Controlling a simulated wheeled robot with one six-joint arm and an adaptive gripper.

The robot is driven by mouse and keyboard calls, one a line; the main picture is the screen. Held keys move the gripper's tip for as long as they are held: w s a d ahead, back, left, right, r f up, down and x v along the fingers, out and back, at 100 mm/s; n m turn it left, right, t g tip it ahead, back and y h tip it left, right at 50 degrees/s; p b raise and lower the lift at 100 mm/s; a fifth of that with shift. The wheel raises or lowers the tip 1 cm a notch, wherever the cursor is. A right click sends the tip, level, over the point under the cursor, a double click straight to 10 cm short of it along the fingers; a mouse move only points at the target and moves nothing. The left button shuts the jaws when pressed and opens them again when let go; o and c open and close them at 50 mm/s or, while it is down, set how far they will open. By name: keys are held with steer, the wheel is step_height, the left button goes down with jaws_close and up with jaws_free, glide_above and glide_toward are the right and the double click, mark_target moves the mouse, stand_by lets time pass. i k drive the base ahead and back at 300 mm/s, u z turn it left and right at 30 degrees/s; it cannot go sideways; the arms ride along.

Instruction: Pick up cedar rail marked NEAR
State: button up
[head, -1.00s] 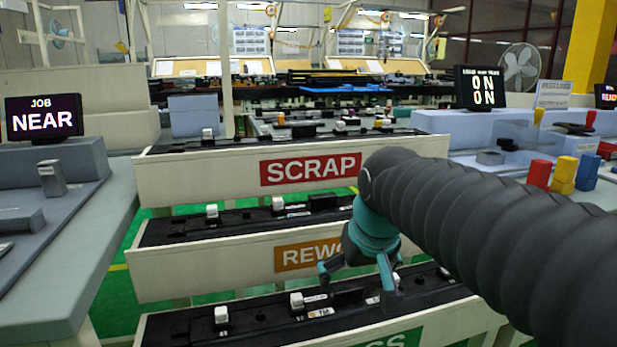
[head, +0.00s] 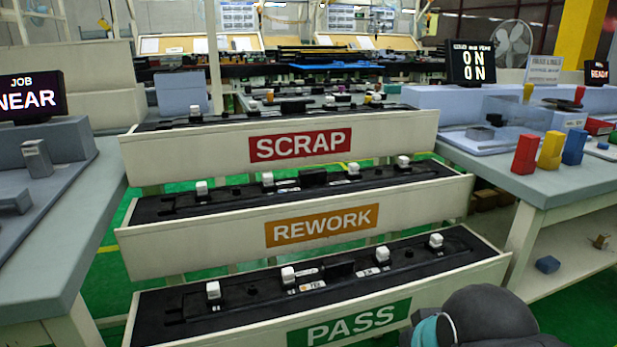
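I cannot pick out a cedar rail by its marking; the small labels on the racks are too small to read. The PASS rack (head: 160,329) at the front holds a long black rail assembly with several white clips (head: 288,275) standing on it. The REWORK rack (head: 137,247) behind it and the SCRAP rack (head: 134,166) at the back hold similar dark rails with white clips. A screen (head: 33,96) at the left reads JOB NEAR, its left edge cut off. Only a black and teal part of my arm shows at the bottom right; my gripper is out of view.
A grey bench (head: 97,185) stands at the left. A right-hand table (head: 540,188) carries red (head: 525,153), yellow (head: 551,150) and blue (head: 573,147) blocks. A screen (head: 473,63) there shows ON twice. Green floor shows between the racks and that table.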

mark_target(314, 180)
steer(key=z, duration=2.1)
steer(key=k, duration=1.4)
steer(key=u, duration=1.95)
steer(key=i, duration=0.5)
